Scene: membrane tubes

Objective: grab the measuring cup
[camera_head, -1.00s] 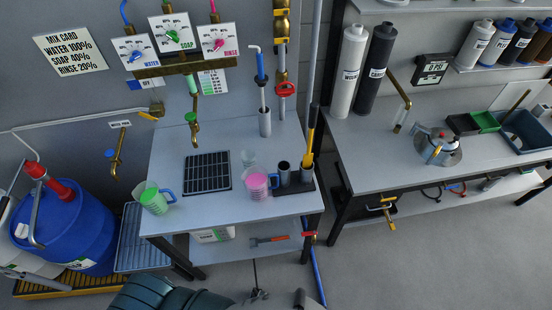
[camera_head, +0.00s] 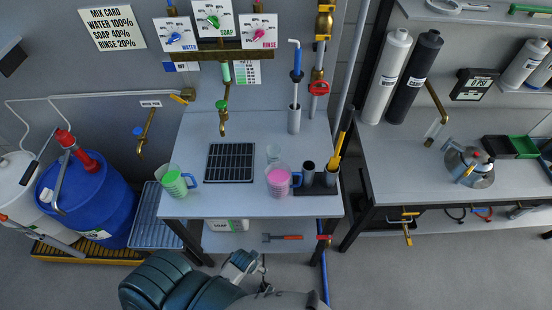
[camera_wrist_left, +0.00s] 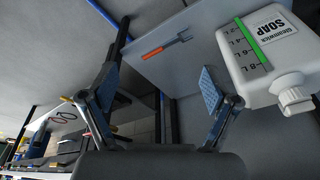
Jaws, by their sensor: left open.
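A clear measuring cup with a blue handle and green contents (camera_head: 174,182) stands at the left front of the workbench in the head view. A second cup with a blue handle and pink contents (camera_head: 278,181) stands at the right front, beside a dark holder. My left gripper (camera_head: 242,265) is below and in front of the bench edge, apart from both cups. In the left wrist view its two fingers (camera_wrist_left: 158,92) are spread with nothing between them. My right gripper is not in view.
A black drain grid (camera_head: 230,162) lies between the cups, with a brass tap (camera_head: 223,120) above it. A white soap jug (camera_wrist_left: 262,60) and a red-handled tool (camera_wrist_left: 166,45) are on the lower shelf. A blue drum (camera_head: 88,200) stands left.

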